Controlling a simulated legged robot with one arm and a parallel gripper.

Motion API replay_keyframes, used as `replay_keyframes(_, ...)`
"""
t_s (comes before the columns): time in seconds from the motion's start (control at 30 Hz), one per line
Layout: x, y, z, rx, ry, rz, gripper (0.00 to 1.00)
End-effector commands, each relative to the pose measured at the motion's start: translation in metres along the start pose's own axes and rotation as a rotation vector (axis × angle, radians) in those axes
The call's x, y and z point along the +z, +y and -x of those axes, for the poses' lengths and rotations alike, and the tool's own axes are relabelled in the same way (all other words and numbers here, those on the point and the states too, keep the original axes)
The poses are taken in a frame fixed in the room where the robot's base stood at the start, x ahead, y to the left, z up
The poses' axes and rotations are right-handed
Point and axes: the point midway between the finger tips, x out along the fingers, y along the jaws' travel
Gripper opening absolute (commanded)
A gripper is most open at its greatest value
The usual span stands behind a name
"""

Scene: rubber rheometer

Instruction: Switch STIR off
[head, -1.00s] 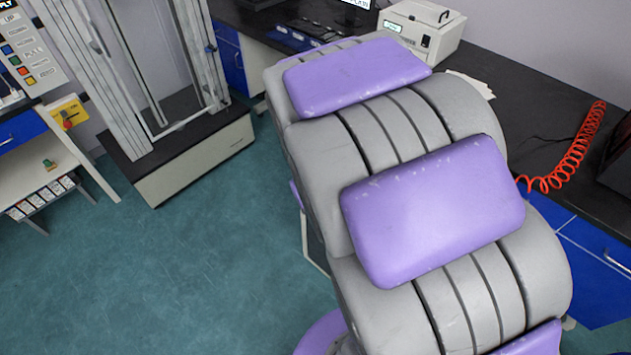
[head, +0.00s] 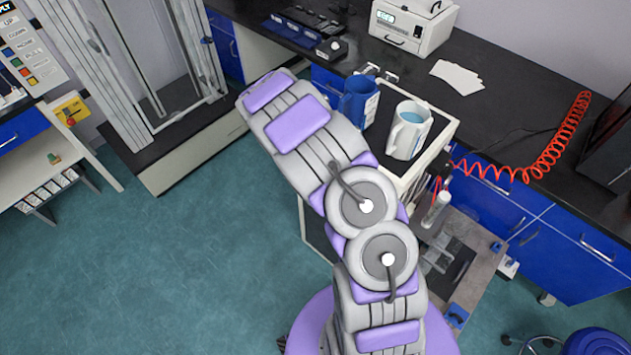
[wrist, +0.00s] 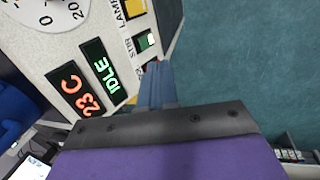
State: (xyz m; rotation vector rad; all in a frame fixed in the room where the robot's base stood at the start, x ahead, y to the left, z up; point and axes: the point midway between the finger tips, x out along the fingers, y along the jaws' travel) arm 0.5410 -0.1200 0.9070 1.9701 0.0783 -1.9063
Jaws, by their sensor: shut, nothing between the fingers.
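The STIR switch (wrist: 147,41) shows in the wrist view at the top, beside its "STIR" label on a light panel (wrist: 62,50). It is a small rocker with a bright green-white face. Its exact tilt is hard to read. My gripper (wrist: 157,68) is shut and empty, its blue fingers pointing up the picture at the panel. The fingertips are just below the switch in the picture; I cannot tell whether they touch anything. In the head view my arm hides the gripper, and I cannot make out the panel.
Close by on the panel are a yellow LAMP switch (wrist: 135,8), a green "IDLE" display (wrist: 99,69), a red "23 C" display (wrist: 83,93) and a dial (wrist: 45,12). In the head view a blue mug (head: 357,104) and a white mug (head: 408,132) stand beside my arm.

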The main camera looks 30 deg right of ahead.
Motion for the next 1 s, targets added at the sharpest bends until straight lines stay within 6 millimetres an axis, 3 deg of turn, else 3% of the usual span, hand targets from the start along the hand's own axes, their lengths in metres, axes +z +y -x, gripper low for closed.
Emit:
replay_keyframes(0.13,-0.004,-0.006,-0.012,-0.006,0.009,0.021,0.00)
replay_keyframes(0.63,-0.006,-0.005,-0.020,-0.006,0.012,0.023,0.00)
replay_keyframes(0.77,-0.006,-0.005,-0.037,-0.007,0.011,0.022,0.00)
replay_keyframes(1.0,-0.005,-0.005,-0.084,-0.007,0.010,0.021,0.00)
